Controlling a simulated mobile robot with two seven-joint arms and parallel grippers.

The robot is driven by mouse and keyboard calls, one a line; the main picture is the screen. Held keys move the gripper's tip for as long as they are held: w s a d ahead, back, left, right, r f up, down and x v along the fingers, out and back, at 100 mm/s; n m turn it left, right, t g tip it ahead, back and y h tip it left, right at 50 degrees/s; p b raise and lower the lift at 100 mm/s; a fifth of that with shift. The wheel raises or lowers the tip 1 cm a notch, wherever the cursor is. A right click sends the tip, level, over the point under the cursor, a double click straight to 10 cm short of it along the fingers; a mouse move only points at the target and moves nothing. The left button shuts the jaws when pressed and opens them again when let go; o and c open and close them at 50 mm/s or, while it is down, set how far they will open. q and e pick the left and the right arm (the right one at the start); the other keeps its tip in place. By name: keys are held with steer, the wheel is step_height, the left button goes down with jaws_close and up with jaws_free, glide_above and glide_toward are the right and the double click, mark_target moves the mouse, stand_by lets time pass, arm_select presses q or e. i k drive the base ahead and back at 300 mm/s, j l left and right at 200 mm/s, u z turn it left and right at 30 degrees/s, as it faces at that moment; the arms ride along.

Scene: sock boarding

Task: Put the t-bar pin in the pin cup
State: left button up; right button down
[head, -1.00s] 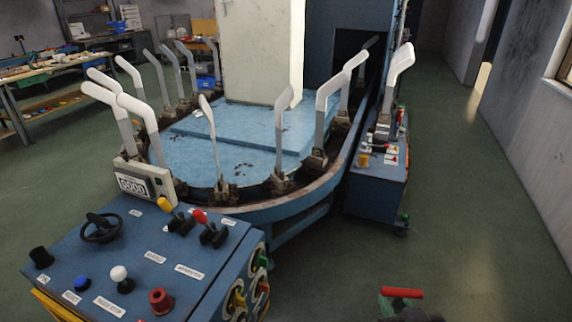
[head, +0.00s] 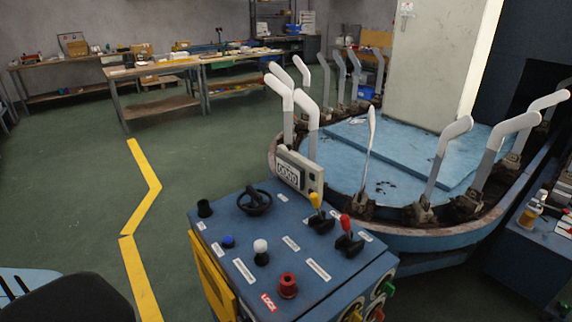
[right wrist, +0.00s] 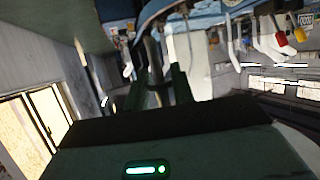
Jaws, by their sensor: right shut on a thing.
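My right gripper (right wrist: 160,92) shows only in the right wrist view, with dark green fingers raised above its body. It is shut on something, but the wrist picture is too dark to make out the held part. A red-handled t-bar pin was at this gripper in the earlier head view; the pin is outside the head view now. I cannot pick out the pin cup in either view. My left gripper is not in view.
A blue control console (head: 225,262) with levers and a red knob (head: 288,285) stands in front. Behind it is the oval boarding machine (head: 420,240) with several upright white forms. A blue side cabinet (head: 520,255) is at right. Green floor with a yellow line (head: 142,285) lies open at left.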

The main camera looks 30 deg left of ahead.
mark_target(205, 213)
steer(key=k+j, duration=0.1)
steer(key=j, duration=0.9)
steer(key=k+j, duration=0.15)
steer(key=j, duration=1.15)
steer(key=i+j, duration=0.1)
steer(key=j, duration=0.3)
steer(key=i+j+z, duration=0.1)
steer(key=j, duration=0.3)
steer(key=i+j, duration=0.25)
steer(key=i, duration=0.15)
steer(key=i+j, duration=0.25)
steer(key=i, duration=0.2)
